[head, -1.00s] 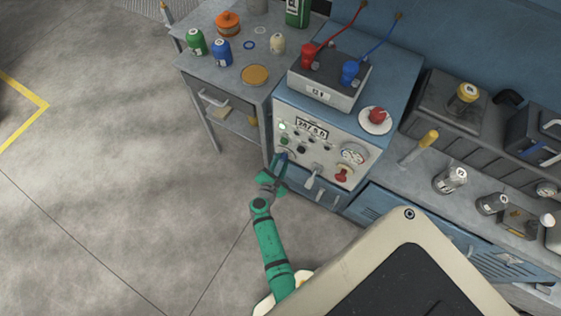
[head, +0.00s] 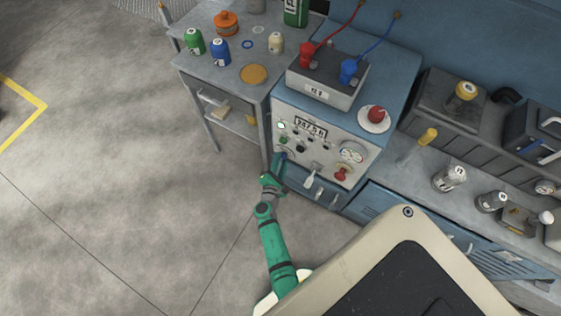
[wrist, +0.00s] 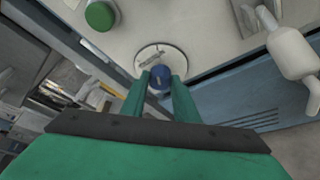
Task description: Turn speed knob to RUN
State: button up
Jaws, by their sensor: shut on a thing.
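The speed knob is a blue knob (wrist: 160,80) on a round pale dial (wrist: 158,56) with a dark mark, low on the left of the machine's front panel. My gripper (wrist: 161,88) is shut on the blue knob, with one green finger on each side of it in the wrist view. In the head view my gripper (head: 280,160) reaches up to the panel's lower left corner. The dial's lettering is too small to read, and the fingers hide part of the dial, so I cannot tell the knob's setting.
A green button (wrist: 101,15) is up and left of the dial in the wrist view. A pale lever (head: 312,176) and a red knob (head: 341,174) are to the right on the panel. A grey side table (head: 185,62) stands left of the machine. The floor in front is clear.

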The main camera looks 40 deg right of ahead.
jog(key=o, duration=1.1)
jog(key=shift+c, duration=0.2)
jog(key=v, duration=1.1)
